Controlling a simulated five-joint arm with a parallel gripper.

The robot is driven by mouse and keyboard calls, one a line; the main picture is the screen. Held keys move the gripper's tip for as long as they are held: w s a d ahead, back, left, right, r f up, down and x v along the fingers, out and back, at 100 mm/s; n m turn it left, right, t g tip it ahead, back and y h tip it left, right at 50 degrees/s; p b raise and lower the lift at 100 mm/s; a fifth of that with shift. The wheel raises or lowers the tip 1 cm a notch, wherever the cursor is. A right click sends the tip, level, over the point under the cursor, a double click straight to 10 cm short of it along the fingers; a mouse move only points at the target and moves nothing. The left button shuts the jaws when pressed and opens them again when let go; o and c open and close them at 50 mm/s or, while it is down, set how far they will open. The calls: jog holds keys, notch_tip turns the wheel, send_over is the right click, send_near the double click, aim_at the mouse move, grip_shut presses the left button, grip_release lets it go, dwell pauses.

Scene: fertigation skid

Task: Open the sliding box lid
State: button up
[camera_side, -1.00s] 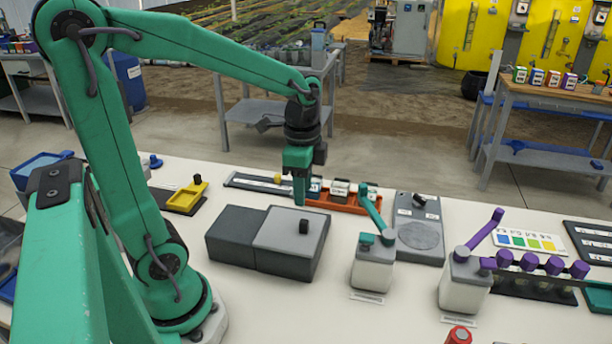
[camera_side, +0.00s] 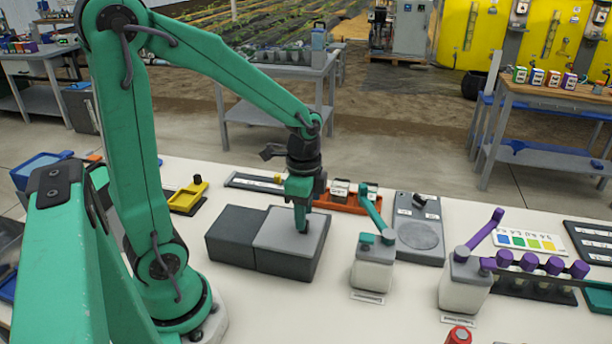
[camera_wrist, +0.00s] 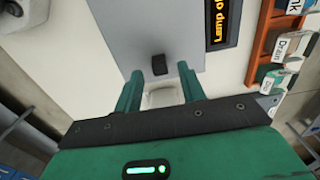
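The box (camera_side: 232,238) is a low dark grey block on the white bench in the side view. Its right part has a lighter grey flat lid (camera_side: 275,232) on top. A small black knob (camera_wrist: 159,65) stands on the lid (camera_wrist: 140,35) in the wrist view. My gripper (camera_side: 303,226) is down at the lid, and its fingers cover the knob in the side view. In the wrist view my gripper (camera_wrist: 160,80) is open, its two green fingers apart. The knob appears just beyond the fingertips, between their lines; I see no contact with it.
A grey plate (camera_side: 420,235) lies farther right. A display with amber letters (camera_wrist: 224,20) shows beside the lid.

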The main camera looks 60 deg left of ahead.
jog(key=shift+f, duration=0.8)
grip_shut()
jog(key=shift+s+a+r, duration=0.1)
jog(key=shift+s+a, duration=4.2)
jog(key=shift+a, duration=0.15)
grip_release()
jog(key=shift+s, duration=0.1)
notch_tip(320, 180, up, 8)
jog(key=shift+d, duration=0.15)
